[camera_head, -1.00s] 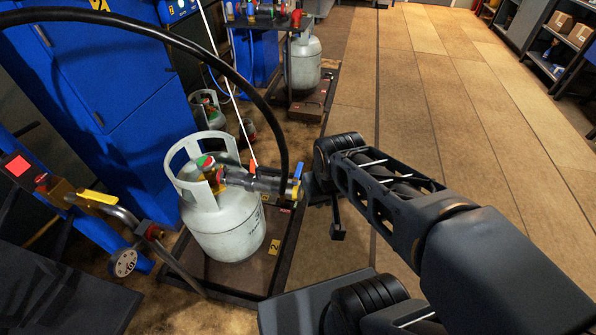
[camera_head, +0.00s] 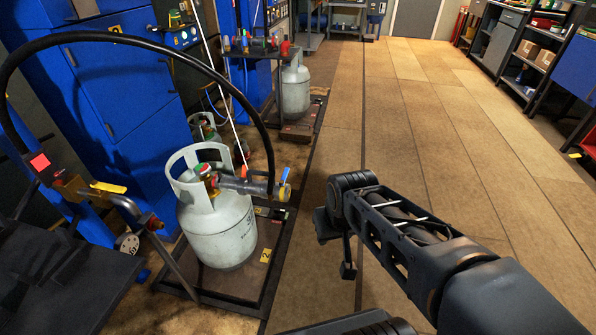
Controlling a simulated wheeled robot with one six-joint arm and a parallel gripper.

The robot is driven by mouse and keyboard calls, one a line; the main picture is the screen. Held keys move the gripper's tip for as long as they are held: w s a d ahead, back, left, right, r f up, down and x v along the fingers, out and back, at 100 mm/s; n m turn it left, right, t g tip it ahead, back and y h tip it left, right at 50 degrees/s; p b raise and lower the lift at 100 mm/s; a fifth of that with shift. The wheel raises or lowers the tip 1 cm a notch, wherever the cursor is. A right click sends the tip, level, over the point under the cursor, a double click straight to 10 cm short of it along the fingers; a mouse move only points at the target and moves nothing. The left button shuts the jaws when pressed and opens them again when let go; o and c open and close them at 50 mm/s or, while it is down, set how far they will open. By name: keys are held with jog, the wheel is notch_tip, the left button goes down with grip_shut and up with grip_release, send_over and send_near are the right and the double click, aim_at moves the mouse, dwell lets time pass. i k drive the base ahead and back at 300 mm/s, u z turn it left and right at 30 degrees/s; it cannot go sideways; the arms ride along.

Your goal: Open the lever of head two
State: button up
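A grey gas cylinder (camera_head: 225,235) stands on a low platform with a yellow tag reading 2 (camera_head: 265,255). A metal filling head (camera_head: 245,185) with a black hose is attached at its valve, inside the collar. A small blue lever (camera_head: 286,174) sticks up at the head's right end, tilted slightly right. My gripper (camera_head: 347,270) hangs below the end of my arm, right of the cylinder and apart from the head and lever. It is small and dark, so I cannot tell whether its fingers are open or shut. I see nothing held.
A pipe with a yellow handle (camera_head: 108,187) and a gauge (camera_head: 128,243) stands at the left. The black hose (camera_head: 150,38) arches over the cylinder. Another cylinder (camera_head: 294,88) stands behind. The floor to the right is clear up to the shelves (camera_head: 520,60).

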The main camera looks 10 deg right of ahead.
aim_at(282, 181)
jog(key=z, duration=0.45)
jog(key=i, duration=0.7)
jog(key=u, duration=1.15)
